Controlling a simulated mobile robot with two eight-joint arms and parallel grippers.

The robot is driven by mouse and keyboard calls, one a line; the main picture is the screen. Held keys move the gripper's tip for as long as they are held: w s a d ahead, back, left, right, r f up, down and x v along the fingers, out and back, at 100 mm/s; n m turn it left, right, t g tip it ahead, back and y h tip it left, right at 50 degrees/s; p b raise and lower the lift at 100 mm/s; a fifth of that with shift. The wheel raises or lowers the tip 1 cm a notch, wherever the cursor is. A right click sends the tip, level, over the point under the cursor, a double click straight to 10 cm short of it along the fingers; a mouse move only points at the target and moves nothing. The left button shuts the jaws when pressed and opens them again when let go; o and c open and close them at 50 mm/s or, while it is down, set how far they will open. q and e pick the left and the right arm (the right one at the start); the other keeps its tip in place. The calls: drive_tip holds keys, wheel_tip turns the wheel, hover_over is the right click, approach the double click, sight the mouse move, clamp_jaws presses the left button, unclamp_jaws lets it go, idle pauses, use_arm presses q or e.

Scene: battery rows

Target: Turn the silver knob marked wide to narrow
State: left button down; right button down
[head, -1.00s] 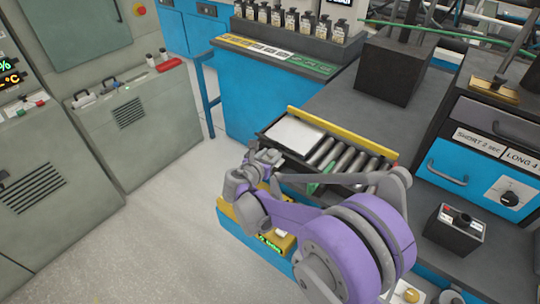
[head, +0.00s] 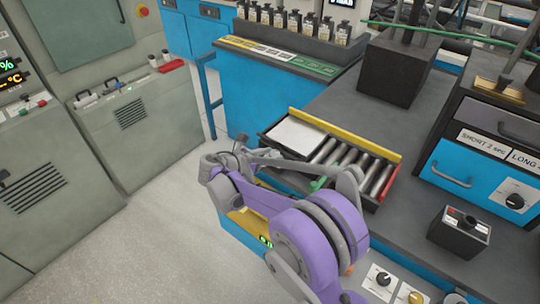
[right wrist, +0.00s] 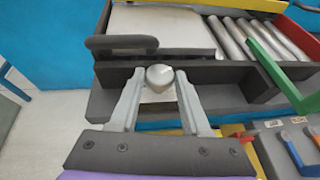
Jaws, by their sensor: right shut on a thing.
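A silver round knob (right wrist: 160,76) sits at the front edge of the grey roller tray (right wrist: 120,82) in the right wrist view. My right gripper (right wrist: 160,84) has its two grey fingers on either side of the knob and is shut on it. No wide or narrow marking can be read. In the head view my right gripper (head: 238,148) is at the tray's front left, and I cannot make out the knob there. My left gripper is not in view.
The tray holds a white plate (head: 294,133) and several metal rollers (head: 345,157). A green lever (right wrist: 279,60) and small colored levers (right wrist: 291,147) lie to the right. A black box (head: 460,235) and dials (head: 382,278) are further right.

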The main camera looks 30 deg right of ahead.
drive_tip(key=shift+c, duration=2)
unclamp_jaws()
drive_tip(key=shift+a, duration=0.1)
drive_tip(key=v, duration=1)
drive_tip(key=shift+s+a, duration=0.15)
drive_tip(key=shift+a, duration=0.2)
drive_tip(key=shift+r, duration=0.15)
